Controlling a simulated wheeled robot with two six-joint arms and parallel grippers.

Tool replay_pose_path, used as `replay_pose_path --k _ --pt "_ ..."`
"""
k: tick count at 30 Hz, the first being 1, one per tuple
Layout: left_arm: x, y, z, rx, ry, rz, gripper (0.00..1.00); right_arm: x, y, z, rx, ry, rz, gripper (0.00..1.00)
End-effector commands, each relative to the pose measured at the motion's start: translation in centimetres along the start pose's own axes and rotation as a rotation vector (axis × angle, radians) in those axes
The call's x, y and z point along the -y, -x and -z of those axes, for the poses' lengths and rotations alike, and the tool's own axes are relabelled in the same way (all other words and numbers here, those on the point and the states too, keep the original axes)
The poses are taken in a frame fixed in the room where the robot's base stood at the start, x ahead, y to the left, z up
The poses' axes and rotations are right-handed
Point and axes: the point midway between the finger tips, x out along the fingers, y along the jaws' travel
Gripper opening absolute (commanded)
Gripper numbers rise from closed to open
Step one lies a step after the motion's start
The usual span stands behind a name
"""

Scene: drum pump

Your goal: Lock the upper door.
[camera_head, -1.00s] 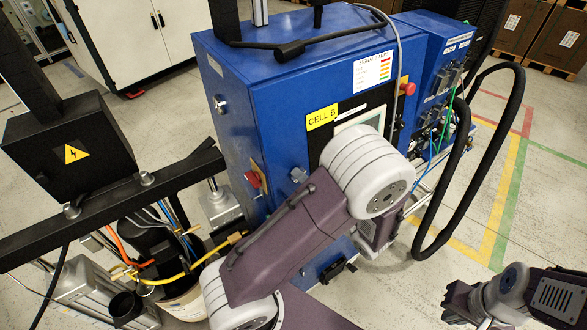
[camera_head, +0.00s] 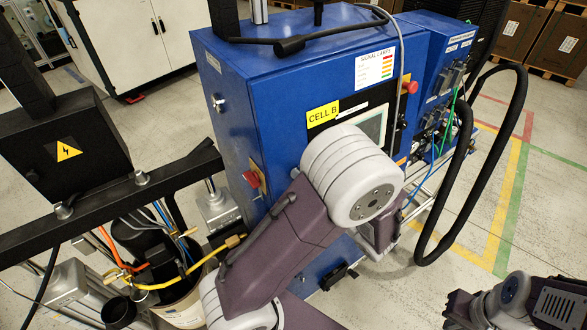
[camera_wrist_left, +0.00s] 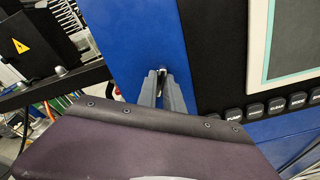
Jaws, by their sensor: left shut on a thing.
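The blue cabinet (camera_head: 240,90) labelled CELL B stands upright in the middle of the head view. Its upper front door (camera_wrist_left: 150,30) carries a dark panel with a screen, and it looks closed. In the wrist view, my left gripper (camera_wrist_left: 163,84) has its grey fingers together around a small silver lock knob (camera_wrist_left: 162,70) on the blue door face, beside the dark panel. The fingers hide most of the knob, so its turn cannot be read. In the head view my left arm covers the fingertips. My right arm shows at the lower right, but its fingertips do not.
A dark box with a warning sign (camera_head: 68,152) and a black beam stand at the left, above a bucket (camera_head: 185,308) with hoses. A thick black hose (camera_head: 520,110) loops at the right over open floor.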

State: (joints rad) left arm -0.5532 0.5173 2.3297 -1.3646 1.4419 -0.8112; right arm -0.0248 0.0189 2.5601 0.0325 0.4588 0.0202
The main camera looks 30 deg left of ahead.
Motion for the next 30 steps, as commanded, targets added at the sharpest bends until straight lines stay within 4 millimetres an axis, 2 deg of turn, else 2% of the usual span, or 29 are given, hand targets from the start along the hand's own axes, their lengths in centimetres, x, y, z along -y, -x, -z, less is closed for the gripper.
replay_pose_path --k 8,21,30 --pt "0.1 0.0 0.3 -0.005 0.016 0.001 0.0 0.0 -0.3 0.0 0.0 0.0 0.0 0.0" --pt "0.1 0.0 0.3 -0.004 0.327 0.001 0.0 -0.1 -2.8 -0.3 0.0 0.0 0.0 0.0" --pt "0.0 0.0 0.1 -0.004 0.348 0.0 0.0 -0.1 -2.8 -0.3 0.0 0.0 0.0 0.0"
